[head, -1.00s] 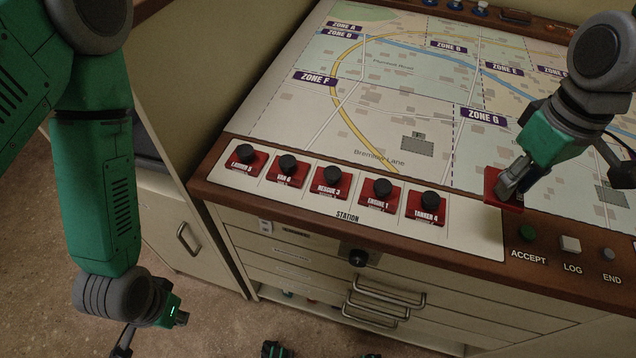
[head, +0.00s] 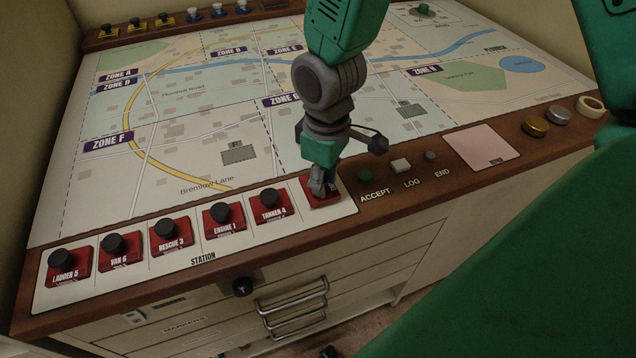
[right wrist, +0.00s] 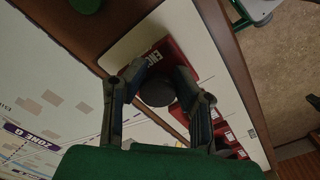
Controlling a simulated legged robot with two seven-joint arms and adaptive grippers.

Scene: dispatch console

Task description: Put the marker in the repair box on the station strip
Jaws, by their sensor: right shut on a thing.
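My right gripper (head: 318,185) is shut on the black knob (right wrist: 157,88) of a red marker (head: 326,198). The marker is at the right end of the white station strip (head: 340,213), right of the Tanker 4 marker (head: 270,205). It looks flat on or just above the strip; I cannot tell which. In the right wrist view, the fingers (right wrist: 158,95) flank the knob, and part of a label starting "ENG" shows on the red block (right wrist: 172,58). A framed box with a green-knobbed piece (head: 424,10) is at the map's far right; its label is unreadable. My left gripper is out of view.
Ladder 5 (head: 68,266), Van 6 (head: 119,251), Rescue 3 (head: 171,236) and Engine 1 (head: 224,219) stand along the strip. The Accept button (head: 364,175), Log button (head: 401,165) and End button (head: 431,156) are close right of the gripper. A pink pad (head: 482,147) lies farther right.

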